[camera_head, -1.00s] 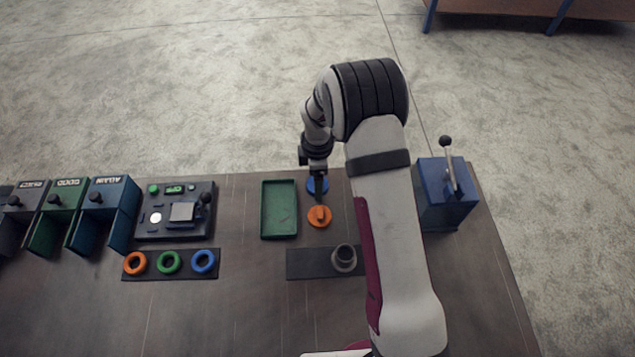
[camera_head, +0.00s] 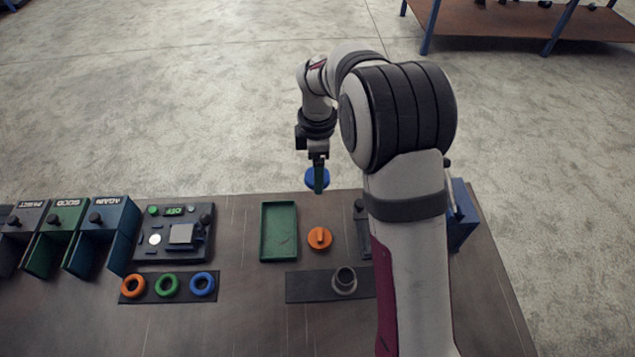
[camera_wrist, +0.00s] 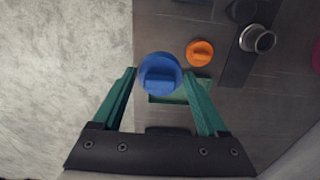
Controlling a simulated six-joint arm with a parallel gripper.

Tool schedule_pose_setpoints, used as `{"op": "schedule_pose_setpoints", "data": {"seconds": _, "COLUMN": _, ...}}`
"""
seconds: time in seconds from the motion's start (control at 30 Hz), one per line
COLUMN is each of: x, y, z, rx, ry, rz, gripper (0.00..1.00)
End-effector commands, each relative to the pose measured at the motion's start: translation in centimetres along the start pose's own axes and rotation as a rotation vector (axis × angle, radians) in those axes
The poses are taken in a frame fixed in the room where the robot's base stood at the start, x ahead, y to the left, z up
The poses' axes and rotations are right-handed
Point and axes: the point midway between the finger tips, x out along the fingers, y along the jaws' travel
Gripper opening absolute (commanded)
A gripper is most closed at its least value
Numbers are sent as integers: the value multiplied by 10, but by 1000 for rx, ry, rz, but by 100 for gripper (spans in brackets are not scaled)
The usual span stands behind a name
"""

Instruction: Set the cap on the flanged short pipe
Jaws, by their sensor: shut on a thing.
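My gripper (camera_head: 319,178) is shut on a blue cap (camera_head: 311,183) and holds it up above the far edge of the table. In the wrist view the blue cap (camera_wrist: 159,72) sits between the green fingertips, its raised grip bar facing me. An orange cap (camera_head: 320,239) lies on the table nearer than the blue one. The grey flanged short pipe (camera_head: 345,279) stands upright, open end up, on a dark plate (camera_head: 305,287). The pipe (camera_wrist: 257,39) and orange cap (camera_wrist: 200,52) also show in the wrist view, apart from my gripper.
A green tray (camera_head: 266,232) lies left of the orange cap. Further left are a control panel (camera_head: 145,248), a strip with orange, green and blue rings (camera_head: 168,285), and open labelled bins (camera_head: 95,240). A blue box (camera_head: 461,225) with a lever is partly hidden behind my arm.

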Motion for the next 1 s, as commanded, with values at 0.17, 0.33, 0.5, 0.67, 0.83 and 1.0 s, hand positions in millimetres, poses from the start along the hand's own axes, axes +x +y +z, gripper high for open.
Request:
{"op": "schedule_pose_setpoints", "data": {"seconds": 0.17, "x": -19, "y": 1, "z": 0, "rx": -1, "ry": 0, "rz": 2, "gripper": 25}}
{"op": "schedule_pose_setpoints", "data": {"seconds": 0.33, "x": -25, "y": 0, "z": 0, "rx": 0, "ry": 0, "rz": 0, "gripper": 25}}
{"op": "schedule_pose_setpoints", "data": {"seconds": 0.5, "x": -24, "y": 0, "z": 0, "rx": 0, "ry": 0, "rz": 0, "gripper": 24}}
{"op": "schedule_pose_setpoints", "data": {"seconds": 0.67, "x": -39, "y": -5, "z": 7, "rx": 126, "ry": -1, "rz": 4, "gripper": 24}}
{"op": "schedule_pose_setpoints", "data": {"seconds": 0.83, "x": -76, "y": -24, "z": 27, "rx": 498, "ry": -2, "rz": 5, "gripper": 25}}
{"op": "schedule_pose_setpoints", "data": {"seconds": 1.0, "x": -106, "y": -45, "z": 43, "rx": 843, "ry": -2, "rz": 2, "gripper": 25}}
